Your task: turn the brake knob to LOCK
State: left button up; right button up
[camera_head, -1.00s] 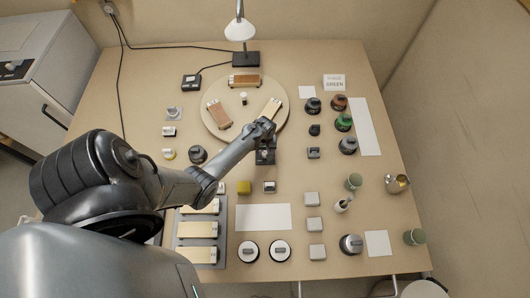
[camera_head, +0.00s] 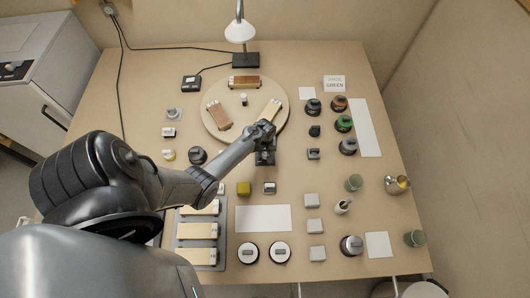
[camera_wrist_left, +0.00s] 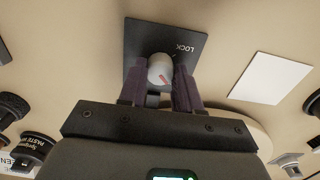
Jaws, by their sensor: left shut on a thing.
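My left gripper (camera_wrist_left: 160,84) is shut on the knob, one finger on each side.
The round wooden turntable (camera_head: 247,131) with several blocks lies just behind the gripper. Dark round knobs and jars (camera_head: 347,146) stand to the right. A grey tray (camera_head: 220,232) with pale blocks is at front left. A white sheet (camera_head: 263,218) lies in front.

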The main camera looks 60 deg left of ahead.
pick_arm(q)
jog(key=shift+r+n+p, duration=0.1)
jog(key=shift+n+p, duration=0.4)
jog(key=shift+n, duration=0.2)
jog(key=shift+n+p, duration=0.6)
jog(key=shift+n, duration=0.6)
jog(key=n, duration=0.3)
jog(key=shift+n+p, duration=0.3)
jog(key=shift+p, duration=0.05)
jog(key=n, duration=0.4)
jog(key=shift+n, duration=0.3)
jog(key=n+b, duration=0.1)
jog(key=n, duration=0.4)
jog(key=shift+n+b, duration=0.3)
jog(key=shift+n, duration=0.1)
